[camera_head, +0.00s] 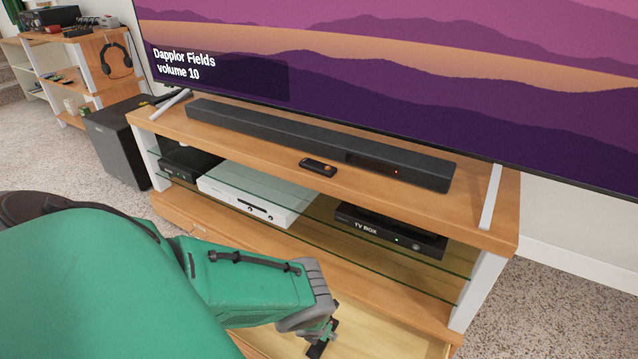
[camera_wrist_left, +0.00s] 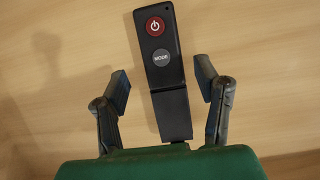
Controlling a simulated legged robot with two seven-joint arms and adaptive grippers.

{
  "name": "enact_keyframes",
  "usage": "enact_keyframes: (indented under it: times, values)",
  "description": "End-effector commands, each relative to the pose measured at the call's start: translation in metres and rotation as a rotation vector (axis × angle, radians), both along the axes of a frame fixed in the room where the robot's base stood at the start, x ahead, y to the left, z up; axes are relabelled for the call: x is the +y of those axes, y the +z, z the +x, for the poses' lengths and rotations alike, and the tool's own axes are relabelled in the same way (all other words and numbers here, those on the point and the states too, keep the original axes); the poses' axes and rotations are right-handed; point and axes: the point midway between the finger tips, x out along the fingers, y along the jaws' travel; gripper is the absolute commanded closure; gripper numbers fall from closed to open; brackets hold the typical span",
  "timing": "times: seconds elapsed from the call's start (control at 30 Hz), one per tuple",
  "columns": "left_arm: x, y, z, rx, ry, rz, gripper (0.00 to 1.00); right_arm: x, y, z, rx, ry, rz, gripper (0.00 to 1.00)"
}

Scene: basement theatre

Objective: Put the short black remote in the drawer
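A short black remote (camera_wrist_left: 162,75) with a red power button and a grey MODE button shows in the left wrist view, over a pale wood surface. My left gripper (camera_wrist_left: 163,88) is open around it, with a visible gap on each side. In the head view my left gripper (camera_head: 324,343) is low over the open drawer (camera_head: 388,335) of the TV stand, and the remote there cannot be told clearly from the dark fingers. Whether the remote touches the wood is hard to tell. My right gripper is not in view.
Another small dark remote-like device (camera_head: 318,167) lies on the TV stand's top (camera_head: 410,200), before the soundbar (camera_head: 310,143). A white console (camera_head: 257,195) and a TV box (camera_head: 390,231) are on the glass shelf above the drawer. A black subwoofer (camera_head: 118,145) stands at left.

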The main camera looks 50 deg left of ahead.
Motion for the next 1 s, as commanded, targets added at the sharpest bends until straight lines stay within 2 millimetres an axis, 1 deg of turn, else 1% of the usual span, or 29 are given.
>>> enact_keyframes:
  times: [0.03, 0.3, 0.5, 0.67, 0.77, 0.83, 0.87, 0.9, 0.93, 0.97, 1.0]
  values:
    - [-0.002, 0.016, -0.003, 0.001, -0.003, 0.001, 0.43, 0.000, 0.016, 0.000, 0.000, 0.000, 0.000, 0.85]
    - [-0.008, 0.061, -0.021, 0.001, -0.001, 0.000, 0.43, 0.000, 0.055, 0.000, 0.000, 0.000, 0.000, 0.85]
    - [-0.012, 0.083, -0.031, 0.001, -0.002, 0.000, 0.43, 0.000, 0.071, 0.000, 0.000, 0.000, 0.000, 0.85]
    - [-0.008, 0.094, -0.034, -0.004, 0.036, -0.006, 0.43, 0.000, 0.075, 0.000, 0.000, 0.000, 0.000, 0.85]
    - [0.006, 0.110, -0.036, -0.018, 0.203, -0.039, 0.43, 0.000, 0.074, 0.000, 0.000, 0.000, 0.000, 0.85]
    - [0.019, 0.130, -0.042, -0.037, 0.418, -0.087, 0.43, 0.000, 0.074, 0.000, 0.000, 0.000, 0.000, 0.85]
    - [0.022, 0.140, -0.047, -0.047, 0.531, -0.115, 0.43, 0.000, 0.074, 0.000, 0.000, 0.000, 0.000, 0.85]
    - [0.025, 0.156, -0.053, -0.065, 0.695, -0.159, 0.43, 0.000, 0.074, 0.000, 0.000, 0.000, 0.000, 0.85]
    - [0.025, 0.168, -0.061, -0.076, 0.823, -0.193, 0.43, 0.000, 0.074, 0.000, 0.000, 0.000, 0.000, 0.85]
    - [0.023, 0.180, -0.068, -0.088, 0.953, -0.231, 0.43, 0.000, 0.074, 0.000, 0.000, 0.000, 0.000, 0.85]
    - [0.018, 0.197, -0.079, -0.103, 1.126, -0.279, 0.43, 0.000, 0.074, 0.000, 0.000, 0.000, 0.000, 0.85]
